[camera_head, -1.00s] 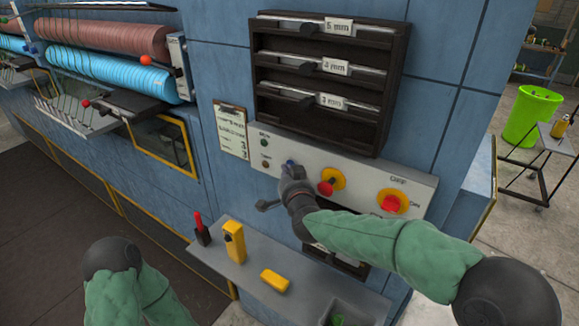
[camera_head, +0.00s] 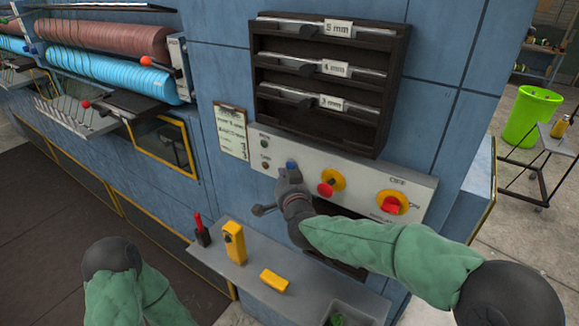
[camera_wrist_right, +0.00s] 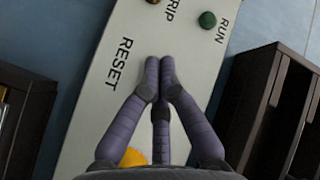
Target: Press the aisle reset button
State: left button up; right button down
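The blue button (camera_head: 291,164) sits on the pale control panel (camera_head: 355,178), left of the red-on-yellow controls. My right gripper (camera_head: 289,173) is just below it in the head view; whether it touches the button is unclear. In the right wrist view my right gripper (camera_wrist_right: 159,62) has its fingertips together and holds nothing visible. The word RESET (camera_wrist_right: 120,64) is printed beside the fingers there, and the button is hidden behind them. My left gripper is out of view.
A red mushroom knob (camera_head: 326,189) on yellow and a red rotary switch (camera_head: 391,205) are to the right. A dark rack (camera_head: 325,115) hangs above. A shelf (camera_head: 250,275) with a yellow device (camera_head: 234,243) and a yellow block (camera_head: 274,280) juts out below.

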dwell(0.3)
jog(key=s+a, duration=0.1)
jog(key=s, duration=0.1)
jog(key=s+a+p, duration=0.1)
jog(key=s+a, duration=0.1)
jog(key=shift+s, duration=0.1)
dwell(0.4)
dwell(0.5)
